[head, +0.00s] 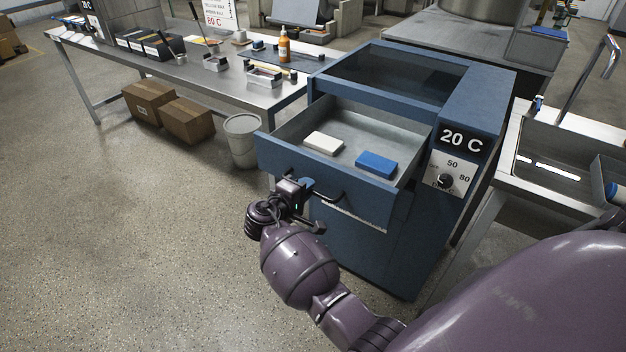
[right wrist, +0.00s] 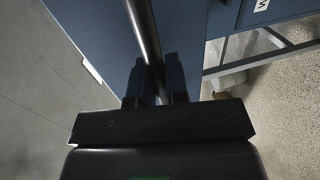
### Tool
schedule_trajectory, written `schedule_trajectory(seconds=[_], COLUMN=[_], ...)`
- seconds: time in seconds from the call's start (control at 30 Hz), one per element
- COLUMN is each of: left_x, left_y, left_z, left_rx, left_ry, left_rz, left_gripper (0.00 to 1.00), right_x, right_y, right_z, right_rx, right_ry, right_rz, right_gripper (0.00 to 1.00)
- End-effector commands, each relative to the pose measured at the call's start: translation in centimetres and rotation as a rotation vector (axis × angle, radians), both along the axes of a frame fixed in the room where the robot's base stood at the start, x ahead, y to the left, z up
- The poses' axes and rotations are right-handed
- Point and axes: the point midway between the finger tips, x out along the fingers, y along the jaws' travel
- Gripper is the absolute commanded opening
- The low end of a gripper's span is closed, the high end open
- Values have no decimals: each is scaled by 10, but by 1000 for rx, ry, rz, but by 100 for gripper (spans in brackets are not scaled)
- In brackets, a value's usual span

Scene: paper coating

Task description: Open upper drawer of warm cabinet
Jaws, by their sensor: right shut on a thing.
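The warm cabinet (head: 375,245) is blue, with a "20 C" display and a dial on its right side. Its upper drawer (head: 270,155) is pulled out, and a white block (head: 323,143) and a blue block (head: 376,163) lie inside it. My right gripper (head: 308,186) is at the drawer front, shut on the dark bar handle (head: 328,199). In the right wrist view the handle (right wrist: 145,40) runs between the two fingers (right wrist: 158,82). My left gripper is not in view.
A steel table (head: 190,75) with bottles and small items stands at the back left. A grey bin (head: 242,140) and cardboard boxes (head: 150,102) are on the floor beside the cabinet. A metal sink bench (head: 550,150) is close on the right. The floor at front left is clear.

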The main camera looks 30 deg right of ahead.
Motion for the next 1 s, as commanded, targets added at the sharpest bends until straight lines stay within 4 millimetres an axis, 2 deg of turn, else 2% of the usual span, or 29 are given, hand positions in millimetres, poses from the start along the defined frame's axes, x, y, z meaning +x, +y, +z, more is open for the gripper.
schedule_trajectory(seconds=[0.1,0.33,0.5,0.87,0.9,1.0], left_x=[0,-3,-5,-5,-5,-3], left_y=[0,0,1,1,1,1], left_z=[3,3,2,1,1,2], left_rx=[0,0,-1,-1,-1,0], left_ry=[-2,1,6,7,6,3], left_rz=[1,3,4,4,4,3], left_gripper=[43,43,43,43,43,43], right_x=[-8,-18,-21,-21,-21,-21], right_y=[20,44,51,51,51,51], right_z=[1,0,0,0,0,0], right_rx=[2,1,1,0,0,0], right_ry=[1,0,1,0,0,0], right_rz=[1,0,-1,-1,-1,-1], right_gripper=[0,0,0,0,18,33])
